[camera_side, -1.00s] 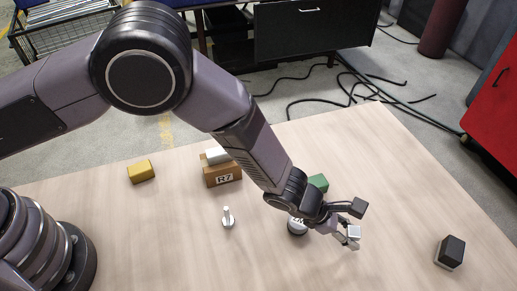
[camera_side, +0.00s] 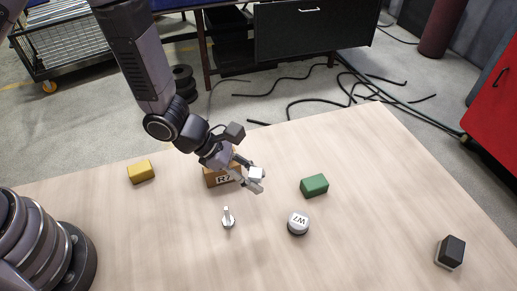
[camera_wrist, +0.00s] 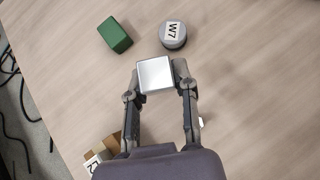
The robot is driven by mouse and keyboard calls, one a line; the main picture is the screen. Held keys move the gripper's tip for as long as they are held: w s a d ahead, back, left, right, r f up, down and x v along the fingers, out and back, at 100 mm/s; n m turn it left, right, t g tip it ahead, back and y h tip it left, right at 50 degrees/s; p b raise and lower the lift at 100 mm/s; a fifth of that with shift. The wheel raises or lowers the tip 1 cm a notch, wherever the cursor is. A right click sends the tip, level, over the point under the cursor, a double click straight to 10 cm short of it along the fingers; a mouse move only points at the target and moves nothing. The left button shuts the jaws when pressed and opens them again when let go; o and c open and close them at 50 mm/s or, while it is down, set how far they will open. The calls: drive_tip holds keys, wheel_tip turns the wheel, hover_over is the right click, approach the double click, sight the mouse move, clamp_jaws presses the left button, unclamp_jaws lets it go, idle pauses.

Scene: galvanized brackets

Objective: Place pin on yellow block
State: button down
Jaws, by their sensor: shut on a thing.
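The pin (camera_side: 228,219), pale metal with a wider base, stands upright on the table in the side view. What looks like a small bit of it shows beside the right finger in the wrist view (camera_wrist: 201,122). The yellow block (camera_side: 141,171) lies on the table at the left, apart from the pin. My gripper (camera_side: 253,183) is above the table, up and right of the pin in the picture. It is shut on a white block (camera_wrist: 156,75), which also shows between the fingertips in the side view (camera_side: 256,174).
A green block (camera_side: 314,186) and a grey round W7 piece (camera_side: 298,223) stand to the right. A black-and-white block (camera_side: 450,252) is far right.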

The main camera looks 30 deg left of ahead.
drive_tip(key=w+a, duration=0.3)
drive_tip(key=a, duration=0.6)
hover_over(148, 168)
drive_tip(key=a, duration=0.2)
drive_tip(key=shift+n, duration=0.4)
drive_tip(key=f, duration=0.2)
drive_tip(key=s+f, duration=0.1)
drive_tip(key=shift+a+f, duration=0.3)
drive_tip(key=shift+f, duration=2.3)
drive_tip(key=shift+f, duration=0.15)
drive_tip(key=c, duration=0.9)
unclamp_jaws()
